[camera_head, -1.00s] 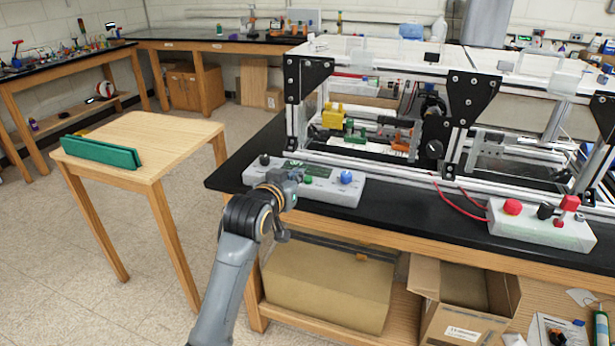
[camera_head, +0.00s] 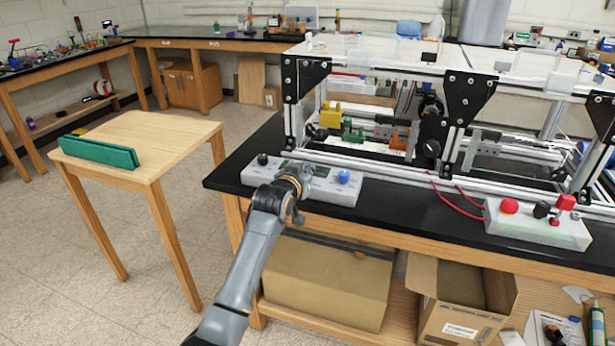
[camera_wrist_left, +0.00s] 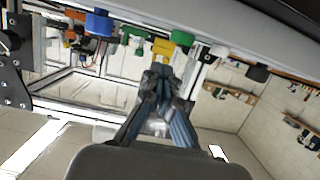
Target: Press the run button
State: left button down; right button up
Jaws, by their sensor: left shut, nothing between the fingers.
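A pale grey control box (camera_head: 331,190) lies on the front edge of the black bench. It carries a black knob (camera_head: 263,160) at its left and a blue button (camera_head: 343,177) at its right. A green button (camera_wrist_left: 183,38) shows in the left wrist view, between the blue button (camera_wrist_left: 98,22) and the black knob (camera_wrist_left: 258,72); in the head view my gripper hides it. No label marks which one is run. My left gripper (camera_head: 298,178) is shut and empty, in front of or over the box's middle. Its closed fingertips (camera_wrist_left: 160,72) appear just below the green button; contact cannot be told.
An aluminium extrusion frame (camera_head: 375,62) with black brackets stands behind the box. A small wooden table (camera_head: 150,130) holds a green tray-like piece (camera_head: 98,152) at the left.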

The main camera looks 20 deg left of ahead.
pick_arm(q)
jog(key=shift+f, duration=1.2)
